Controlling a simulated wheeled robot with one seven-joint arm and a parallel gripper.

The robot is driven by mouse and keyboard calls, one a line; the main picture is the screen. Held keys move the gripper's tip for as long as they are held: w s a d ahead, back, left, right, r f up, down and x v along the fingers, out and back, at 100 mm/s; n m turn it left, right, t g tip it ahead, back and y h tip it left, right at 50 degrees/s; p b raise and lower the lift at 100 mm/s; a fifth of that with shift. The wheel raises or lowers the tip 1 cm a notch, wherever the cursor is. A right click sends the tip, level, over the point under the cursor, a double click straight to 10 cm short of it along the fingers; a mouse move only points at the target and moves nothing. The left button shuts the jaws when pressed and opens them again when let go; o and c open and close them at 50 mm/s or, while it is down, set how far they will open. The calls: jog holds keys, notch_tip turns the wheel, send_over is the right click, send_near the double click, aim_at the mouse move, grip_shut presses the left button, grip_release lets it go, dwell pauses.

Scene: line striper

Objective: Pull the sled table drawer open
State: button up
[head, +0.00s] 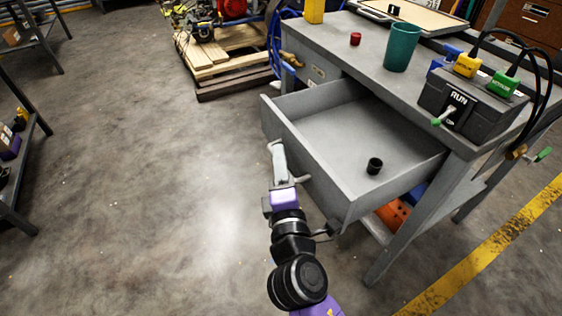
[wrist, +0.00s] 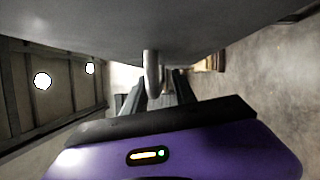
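The sled table (head: 345,30) is a grey metal workbench at the right. Its grey drawer (head: 300,160) stands far out from under the top, with the inside in plain view. A small black cylinder (head: 374,166) sits in the drawer. My gripper (head: 279,160) is at the outside of the drawer front, at the handle. In the wrist view the pale handle bar (wrist: 152,70) hangs between my two dark fingers (wrist: 158,92), which appear shut on it.
On the table top are a green cup (head: 402,47), a red cap (head: 355,39) and a dark RUN switch box (head: 470,105) with cables. An orange item (head: 393,213) lies under the drawer. A wooden pallet (head: 225,62) stands behind. The floor (head: 140,180) at left is clear.

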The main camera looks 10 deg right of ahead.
jog(key=s, duration=0.7)
jog(key=shift+s+a+f, duration=0.25)
jog(key=shift+s, duration=0.15)
